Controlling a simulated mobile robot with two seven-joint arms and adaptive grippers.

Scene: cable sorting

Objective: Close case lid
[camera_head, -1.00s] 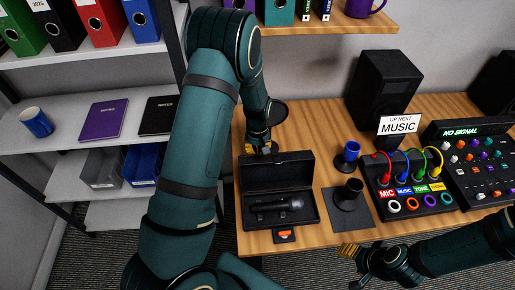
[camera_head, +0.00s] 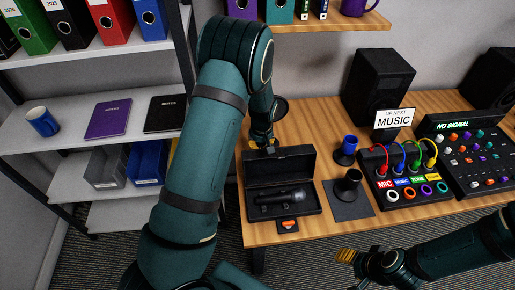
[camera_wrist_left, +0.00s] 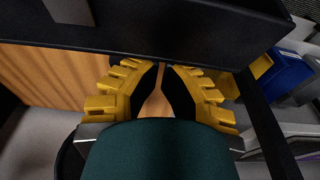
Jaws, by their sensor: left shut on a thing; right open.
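The black case (camera_head: 310,212) lies near the desk's front edge. Its lid (camera_head: 285,163) stands open, upright at the back. A dark microphone (camera_head: 283,199) lies inside the case. My left gripper (camera_head: 265,143), with yellow fingers, is at the top edge of the lid, toward its left end, and shut on it. In the left wrist view the fingers (camera_wrist_left: 165,66) meet the dark lid (camera_wrist_left: 150,38); the exact contact is hard to see. My right gripper (camera_head: 346,255) is open and empty, in front of the desk, right of the case.
A black cup-like holder (camera_head: 348,183) on a dark mat and a blue one (camera_head: 345,148) stand right of the case. A panel with colored cables (camera_head: 405,185), a mixer (camera_head: 470,160) and a speaker (camera_head: 378,85) stand further right. Shelves (camera_head: 60,140) are at left.

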